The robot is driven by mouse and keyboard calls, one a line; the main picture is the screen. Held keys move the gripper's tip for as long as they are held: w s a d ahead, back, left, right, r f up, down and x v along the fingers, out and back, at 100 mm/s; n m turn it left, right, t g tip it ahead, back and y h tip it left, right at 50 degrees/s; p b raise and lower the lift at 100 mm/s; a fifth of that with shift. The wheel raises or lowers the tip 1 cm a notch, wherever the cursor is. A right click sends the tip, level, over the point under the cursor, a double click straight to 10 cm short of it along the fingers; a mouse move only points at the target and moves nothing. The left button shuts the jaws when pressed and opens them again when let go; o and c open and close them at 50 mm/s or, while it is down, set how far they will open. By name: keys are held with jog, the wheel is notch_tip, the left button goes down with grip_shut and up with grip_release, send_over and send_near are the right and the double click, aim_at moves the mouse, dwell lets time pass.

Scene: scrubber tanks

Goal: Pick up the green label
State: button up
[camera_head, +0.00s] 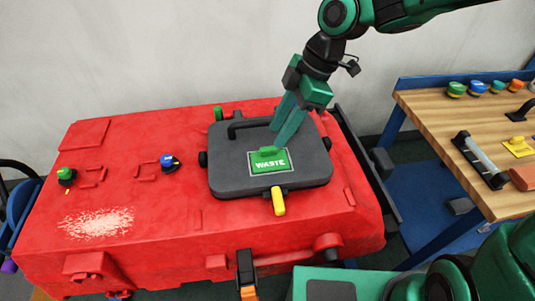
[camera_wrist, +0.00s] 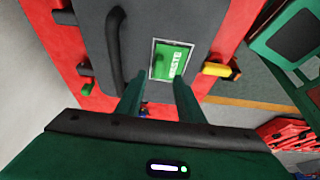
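The green label (camera_head: 271,161) reads "WASTE". It sits on the dark grey lid (camera_head: 225,172) of the red tank, with a raised green tab at its upper edge. It also shows in the wrist view (camera_wrist: 168,60), in a pale frame on the lid. My gripper (camera_head: 280,137) points down over the lid, just above and behind the label in the head view. In the wrist view the two fingers (camera_wrist: 155,85) stand apart with nothing between them. The fingertips appear close to the label's near edge; I cannot tell whether they touch it.
The red tank (camera_head: 130,215) carries a green-capped knob (camera_head: 67,175) and a blue-capped knob (camera_head: 168,162). The lid has a black handle (camera_head: 250,124) and a yellow latch (camera_head: 278,201). A wooden workbench (camera_head: 440,111) with several coloured knobs stands at the right.

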aim_at(269, 148)
jog(key=shift+w+x, duration=0.15)
jog(key=shift+x, duration=1.3)
jog(key=shift+w+x, duration=0.15)
jog(key=shift+x, duration=1.25)
jog(key=shift+s, duration=0.1)
jog(key=shift+c, duration=0.3)
grip_shut()
